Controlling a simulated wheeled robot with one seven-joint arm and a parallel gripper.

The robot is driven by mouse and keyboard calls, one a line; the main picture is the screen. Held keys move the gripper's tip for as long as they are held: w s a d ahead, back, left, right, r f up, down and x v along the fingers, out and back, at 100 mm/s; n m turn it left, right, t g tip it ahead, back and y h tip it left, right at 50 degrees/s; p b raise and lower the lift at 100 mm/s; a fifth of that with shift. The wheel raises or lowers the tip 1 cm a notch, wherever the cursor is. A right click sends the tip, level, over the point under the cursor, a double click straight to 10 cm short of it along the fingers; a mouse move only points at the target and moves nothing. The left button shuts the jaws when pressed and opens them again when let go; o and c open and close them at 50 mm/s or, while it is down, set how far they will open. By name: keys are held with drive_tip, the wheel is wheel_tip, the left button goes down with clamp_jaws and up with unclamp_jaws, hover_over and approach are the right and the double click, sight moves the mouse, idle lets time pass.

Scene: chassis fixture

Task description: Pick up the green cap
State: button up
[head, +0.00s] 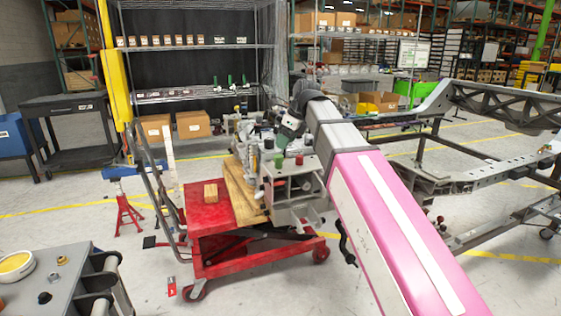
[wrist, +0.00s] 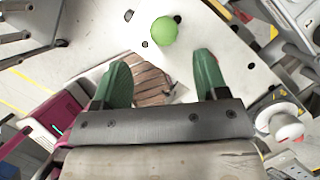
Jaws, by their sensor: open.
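The green cap (wrist: 164,31) is a round, bright green piece on a pale metal plate (wrist: 190,55) with dark holes, near the top middle of the wrist view. My gripper (wrist: 160,76) has two dark green fingers, spread wide and empty. The cap lies beyond the fingertips, roughly in line with the gap between them, and is not touched. In the head view, a small green piece (head: 278,160) shows on the front of the metal fixture (head: 290,180), below my gripper (head: 286,136); I cannot tell if it is the same cap.
The fixture rests on wood on a red cart (head: 208,210). A red piece (head: 304,159) sits right of the green one. A white knob (wrist: 288,127) stands right of my gripper. A chassis frame (head: 470,185) fills the right.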

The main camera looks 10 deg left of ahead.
sight(278, 155)
drive_tip(key=shift+w+x, duration=0.1)
drive_tip(key=shift+x, duration=2.05)
drive_tip(key=shift+w+x, duration=0.15)
drive_tip(key=shift+x, duration=1.95)
drive_tip(key=shift+d, duration=0.1)
drive_tip(key=shift+c, duration=0.3)
drive_tip(key=c, duration=1.1)
drive_tip(key=shift+c, duration=0.3)
drive_tip(key=shift+r, duration=0.15)
drive_tip(key=shift+r, duration=0.65)
wheel_tip(278, 155, up, 3)
drive_tip(key=shift+f, duration=0.15)
drive_tip(key=s+a+r, duration=0.4)
drive_tip(key=s+r, duration=0.2)
drive_tip(key=s, duration=0.5)
drive_tip(key=shift+r, duration=0.3)
